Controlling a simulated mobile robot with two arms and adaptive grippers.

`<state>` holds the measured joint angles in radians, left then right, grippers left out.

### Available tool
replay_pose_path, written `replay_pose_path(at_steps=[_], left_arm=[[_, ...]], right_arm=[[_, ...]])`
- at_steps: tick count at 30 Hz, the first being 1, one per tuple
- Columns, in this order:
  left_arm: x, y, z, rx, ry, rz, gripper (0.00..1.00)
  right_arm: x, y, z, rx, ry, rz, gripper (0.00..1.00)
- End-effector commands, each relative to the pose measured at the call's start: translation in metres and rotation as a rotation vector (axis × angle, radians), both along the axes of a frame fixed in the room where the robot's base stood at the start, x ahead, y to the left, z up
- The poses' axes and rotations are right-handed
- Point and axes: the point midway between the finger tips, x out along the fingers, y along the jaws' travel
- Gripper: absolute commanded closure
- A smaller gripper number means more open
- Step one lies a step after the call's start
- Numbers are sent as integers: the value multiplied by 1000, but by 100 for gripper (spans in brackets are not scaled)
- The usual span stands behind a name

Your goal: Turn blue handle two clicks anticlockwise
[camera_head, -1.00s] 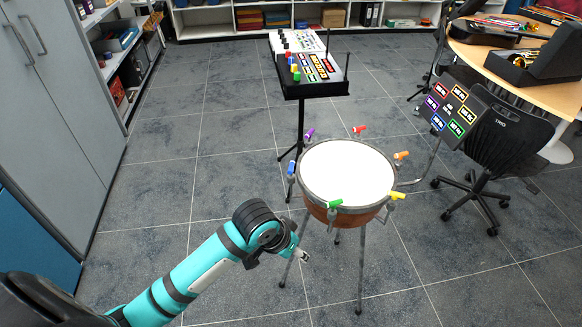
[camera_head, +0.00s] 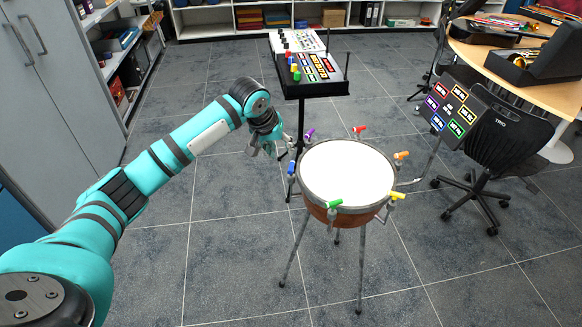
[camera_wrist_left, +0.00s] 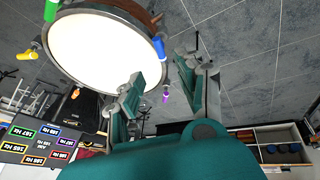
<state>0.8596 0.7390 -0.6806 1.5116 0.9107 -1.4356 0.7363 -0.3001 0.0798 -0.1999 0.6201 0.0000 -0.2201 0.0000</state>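The drum (camera_head: 346,175) has a white head and stands on metal legs, with coloured handles around its rim. The blue handle (camera_head: 291,167) is on the rim's left side. It also shows in the left wrist view (camera_wrist_left: 159,46), near the fingers. My left gripper (camera_head: 271,149) is just up and left of the blue handle in the head view. In the left wrist view its two fingers (camera_wrist_left: 158,72) are spread apart with nothing held between them. The handle appears apart from the fingers, but I cannot tell the exact gap. My right gripper is not in view.
A purple handle (camera_head: 309,134) and a green handle (camera_head: 335,204) flank the blue one. A black stand (camera_head: 315,89) with coloured pegs is behind the gripper. A frequency-label panel (camera_head: 453,107) stands at right. Floor is clear at left.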

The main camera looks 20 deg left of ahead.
Motion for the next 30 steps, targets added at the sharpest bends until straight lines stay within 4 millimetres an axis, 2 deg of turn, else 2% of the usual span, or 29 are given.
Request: replay_pose_path(at_steps=[1, 9, 15, 21, 30], left_arm=[[4, -2, -11, -1, 4, 0, 63], [29, -7, -65, 0, 2, 0, 63], [42, -9, -95, 0, 2, -1, 63], [49, -11, -108, 0, -1, -2, 63], [50, -10, -110, 1, -1, -2, 63]], right_arm=[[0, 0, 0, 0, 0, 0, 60], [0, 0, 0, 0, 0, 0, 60], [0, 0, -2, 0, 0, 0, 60], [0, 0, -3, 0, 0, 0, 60], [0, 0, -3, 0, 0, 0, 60]])
